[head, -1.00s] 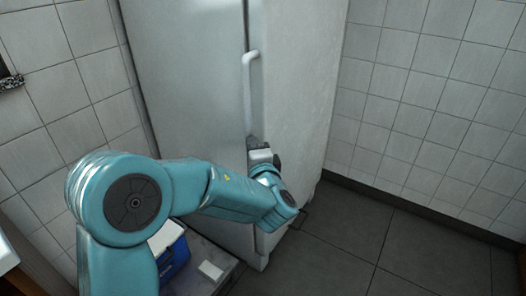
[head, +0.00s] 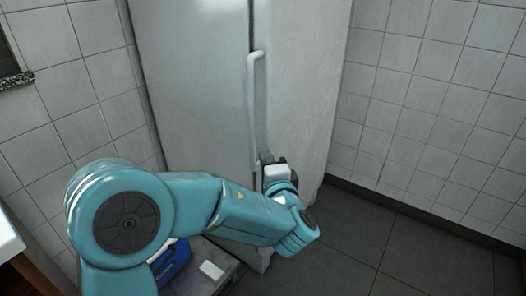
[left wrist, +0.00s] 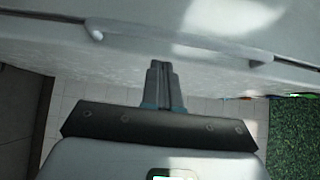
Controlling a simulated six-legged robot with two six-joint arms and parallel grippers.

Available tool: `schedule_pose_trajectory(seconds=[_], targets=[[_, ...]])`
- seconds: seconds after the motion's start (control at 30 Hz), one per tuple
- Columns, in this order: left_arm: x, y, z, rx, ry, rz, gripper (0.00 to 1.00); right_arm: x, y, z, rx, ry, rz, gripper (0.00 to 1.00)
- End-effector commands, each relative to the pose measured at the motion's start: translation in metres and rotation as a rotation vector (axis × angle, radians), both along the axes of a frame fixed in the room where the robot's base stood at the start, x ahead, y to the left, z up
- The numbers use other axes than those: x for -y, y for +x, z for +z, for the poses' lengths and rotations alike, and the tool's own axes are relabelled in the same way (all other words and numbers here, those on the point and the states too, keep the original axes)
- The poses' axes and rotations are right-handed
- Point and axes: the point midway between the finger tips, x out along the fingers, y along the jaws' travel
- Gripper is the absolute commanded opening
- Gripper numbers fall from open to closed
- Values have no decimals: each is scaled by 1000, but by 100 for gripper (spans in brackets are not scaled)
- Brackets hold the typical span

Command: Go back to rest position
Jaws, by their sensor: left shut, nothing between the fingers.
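My left gripper (head: 267,158) is in front of the white fridge (head: 200,90), near the lower end of the long fridge handle (head: 256,100). In the left wrist view the gripper's fingers (left wrist: 160,66) are together with nothing between them. There the handle (left wrist: 180,42) runs across beyond the fingertips, and I see a gap between them. The fridge door looks shut. My right gripper is in neither view.
A blue box (head: 172,262) and a small white block (head: 211,270) are low at the fridge's left, partly behind my left arm. Tiled walls stand on both sides. Dark floor (head: 345,240) is clear at the right. A white counter edge (head: 8,235) is at far left.

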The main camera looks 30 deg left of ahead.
Motion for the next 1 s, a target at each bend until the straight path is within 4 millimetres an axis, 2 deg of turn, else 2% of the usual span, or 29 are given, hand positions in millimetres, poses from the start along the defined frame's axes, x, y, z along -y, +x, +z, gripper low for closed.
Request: schedule_pose_trajectory(seconds=[0.1, 0.3, 0.6, 0.67, 0.77, 0.87, 0.9, 0.97, 1.0], targets=[[13, -19, 1, -1, 1, -5, 0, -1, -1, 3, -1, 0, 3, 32], [28, -44, 1, -1, 1, -4, 0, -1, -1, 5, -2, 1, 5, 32], [33, -54, -1, -3, 1, -2, 0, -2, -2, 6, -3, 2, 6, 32], [32, -54, -7, -24, -6, 2, 0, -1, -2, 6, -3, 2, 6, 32], [28, -57, -41, -147, -47, 22, 0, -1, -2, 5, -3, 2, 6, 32], [23, -73, -106, -381, -149, 61, 0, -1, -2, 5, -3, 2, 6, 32], [23, -85, -138, -493, -208, 78, 0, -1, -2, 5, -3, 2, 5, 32], [26, -108, -184, -659, -314, 107, 0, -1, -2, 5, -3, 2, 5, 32], [30, -126, -212, -762, -393, 128, 0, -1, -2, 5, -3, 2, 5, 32]])
